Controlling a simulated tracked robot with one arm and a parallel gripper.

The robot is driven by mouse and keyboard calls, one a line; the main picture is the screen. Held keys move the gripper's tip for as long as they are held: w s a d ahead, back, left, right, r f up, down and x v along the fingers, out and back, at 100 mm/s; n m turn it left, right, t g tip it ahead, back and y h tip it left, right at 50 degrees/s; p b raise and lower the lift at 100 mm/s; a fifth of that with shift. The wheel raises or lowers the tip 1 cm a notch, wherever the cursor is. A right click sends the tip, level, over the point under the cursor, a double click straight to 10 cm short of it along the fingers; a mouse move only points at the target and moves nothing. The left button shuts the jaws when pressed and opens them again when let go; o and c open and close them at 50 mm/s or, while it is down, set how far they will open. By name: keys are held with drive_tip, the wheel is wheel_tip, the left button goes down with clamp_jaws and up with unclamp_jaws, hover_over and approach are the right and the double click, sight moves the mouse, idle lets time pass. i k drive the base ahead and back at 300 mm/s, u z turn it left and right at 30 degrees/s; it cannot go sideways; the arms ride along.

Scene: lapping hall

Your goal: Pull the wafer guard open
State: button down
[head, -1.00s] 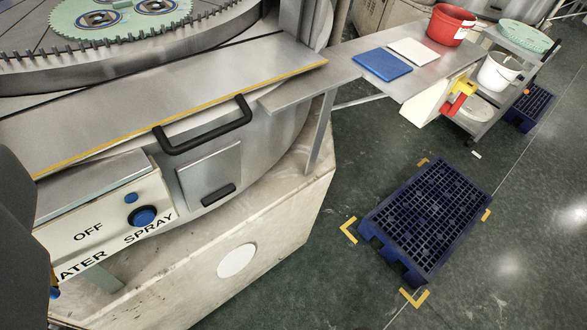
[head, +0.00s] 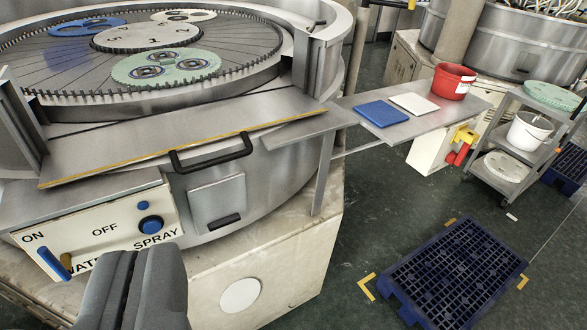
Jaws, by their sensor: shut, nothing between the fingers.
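The wafer guard (head: 110,157) is a long flat grey metal panel with a yellow front edge, across the front of the round lapping machine. Its black bar handle (head: 212,156) sticks out from the front edge, right of the panel's middle. I cannot tell from this angle whether the guard has shifted. My gripper (head: 138,262) is at the lower left, its dark fingers together and empty. It is below and left of the handle, apart from it, in front of the water spray control box (head: 100,228).
A smaller hatch (head: 217,195) with its own black grip is below the handle. A steel side shelf (head: 440,115) with a blue pad, white pad and red bucket juts out at right. A blue pallet (head: 450,275) lies on the floor at lower right. Floor between is clear.

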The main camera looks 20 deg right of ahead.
sight(87, 153)
drive_tip(key=z, duration=0.15)
drive_tip(key=i, duration=1)
drive_tip(key=u, duration=0.05)
